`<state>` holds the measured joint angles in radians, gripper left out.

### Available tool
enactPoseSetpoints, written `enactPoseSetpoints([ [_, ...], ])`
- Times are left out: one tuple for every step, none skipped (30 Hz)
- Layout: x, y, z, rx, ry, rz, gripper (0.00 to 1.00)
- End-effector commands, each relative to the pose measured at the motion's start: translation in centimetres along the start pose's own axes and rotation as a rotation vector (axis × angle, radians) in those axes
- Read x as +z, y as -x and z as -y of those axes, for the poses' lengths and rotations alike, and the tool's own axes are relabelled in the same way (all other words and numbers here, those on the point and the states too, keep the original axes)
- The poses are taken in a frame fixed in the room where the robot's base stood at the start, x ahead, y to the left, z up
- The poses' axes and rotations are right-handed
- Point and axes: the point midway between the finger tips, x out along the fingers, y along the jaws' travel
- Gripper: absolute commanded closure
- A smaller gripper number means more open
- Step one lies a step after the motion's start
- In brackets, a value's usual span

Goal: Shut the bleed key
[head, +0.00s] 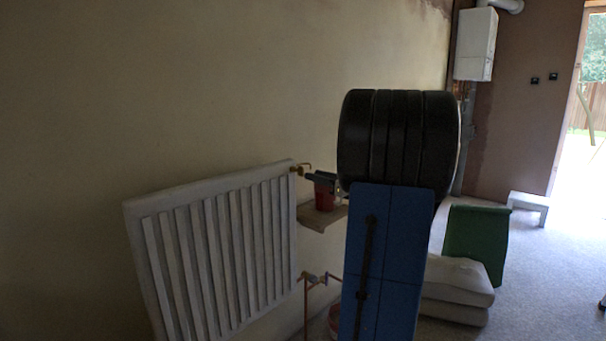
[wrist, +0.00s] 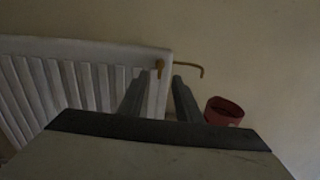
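The bleed key (head: 306,165) is a thin brass lever on a small brass fitting at the top right corner of the white radiator (head: 218,255). In the wrist view the key (wrist: 190,65) sticks out to the right, roughly level, with its end bent down. The brass fitting (wrist: 160,67) shows just beyond the gap between my fingers. My gripper (wrist: 163,79) is open and empty, its two grey fingers apart. In the head view my gripper (head: 313,177) is close by the key, partly hidden by my arm; I cannot tell whether it touches.
A red pot (head: 325,195) stands on a small ledge (head: 318,220) right of the radiator, and it shows in the wrist view (wrist: 224,111). A valve with copper pipes (head: 313,278) is below. Stacked pale sacks (head: 457,290) and a green object (head: 477,243) stand on the right.

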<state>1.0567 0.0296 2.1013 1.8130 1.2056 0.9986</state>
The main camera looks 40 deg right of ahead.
Motion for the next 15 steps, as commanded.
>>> enactPoseSetpoints([
  [0.0, 0.6, 0.1, -0.002, 0.000, 0.000, 0.69],
  [0.1, 0.9, 0.1, -0.003, 0.000, 0.000, 0.69],
  [0.1, 1.3, 0.1, -0.003, 0.001, 0.000, 0.69],
  [0.1, 1.5, 0.1, -0.003, 0.001, 0.000, 0.69],
  [0.1, 1.8, 0.0, -0.002, 0.001, 0.000, 0.69],
  [0.1, 2.2, 0.0, -0.002, 0.001, 0.000, 0.69],
  [0.1, 2.5, 0.0, -0.002, 0.001, 0.000, 0.69],
  [0.0, 2.8, 0.1, -0.003, 0.000, 0.000, 0.69],
  [0.0, 3.2, 0.1, -0.003, 0.000, 0.000, 0.69],
  [0.0, 3.5, 0.1, -0.003, 0.000, 0.000, 0.69],
  [0.0, 3.7, 0.0, -0.003, -0.001, 0.000, 0.69],
  [0.0, 4.1, 0.0, -0.002, -0.001, 0.000, 0.69],
  [0.0, 4.4, 0.1, -0.003, 0.000, 0.000, 0.69],
  [0.0, 4.7, 0.1, -0.003, 0.000, 0.000, 0.69],
  [0.0, 5.1, 0.1, -0.003, 0.000, -0.001, 0.69],
])
